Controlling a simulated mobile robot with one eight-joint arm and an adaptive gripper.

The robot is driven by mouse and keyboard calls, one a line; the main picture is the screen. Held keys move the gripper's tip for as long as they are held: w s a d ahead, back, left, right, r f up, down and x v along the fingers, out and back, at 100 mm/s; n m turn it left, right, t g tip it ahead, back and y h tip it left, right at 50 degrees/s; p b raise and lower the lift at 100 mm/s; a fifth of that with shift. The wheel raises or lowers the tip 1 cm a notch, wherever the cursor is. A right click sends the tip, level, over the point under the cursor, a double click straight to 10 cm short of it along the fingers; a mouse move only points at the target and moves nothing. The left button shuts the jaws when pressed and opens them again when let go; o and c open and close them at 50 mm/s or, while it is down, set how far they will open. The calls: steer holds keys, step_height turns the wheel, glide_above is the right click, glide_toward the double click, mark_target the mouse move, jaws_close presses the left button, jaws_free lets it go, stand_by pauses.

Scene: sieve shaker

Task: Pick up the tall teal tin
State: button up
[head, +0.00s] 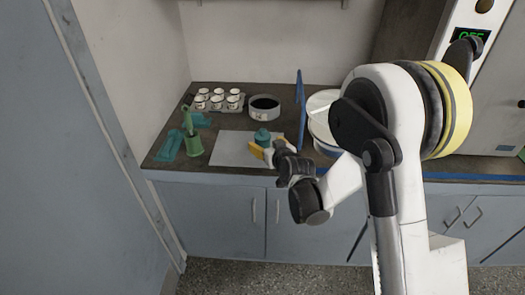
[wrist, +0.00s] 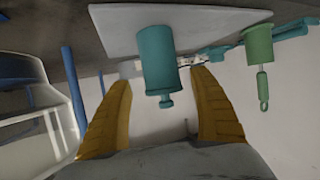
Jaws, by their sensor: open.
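The teal tin (head: 262,138) stands on a pale flat sheet (head: 232,150) on the counter. In the wrist view the tin (wrist: 155,60) appears upside down, with a knobbed lid, between the two yellow fingers. My gripper (head: 262,151) is at the tin in the head view, its fingers partly hiding the tin's lower part. In the wrist view my gripper (wrist: 165,105) is open, with a gap visible between each finger and the tin. The sheet also shows in the wrist view (wrist: 115,35).
A tray of white cups (head: 219,102) and a round dark-topped pan (head: 264,108) stand behind.

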mark_target(265, 145)
steer(key=shift+w+a+f+b, duration=0.3)
steer(key=shift+w+f, duration=0.15)
steer(key=shift+w, duration=0.15)
steer(key=shift+w+a+f+b, duration=0.3)
steer(key=shift+w+f, duration=0.15)
steer(key=shift+w, duration=0.1)
steer(key=shift+w+a, duration=0.15)
steer(key=shift+w, duration=0.25)
steer(key=shift+c, duration=0.2)
steer(key=c, duration=1.3)
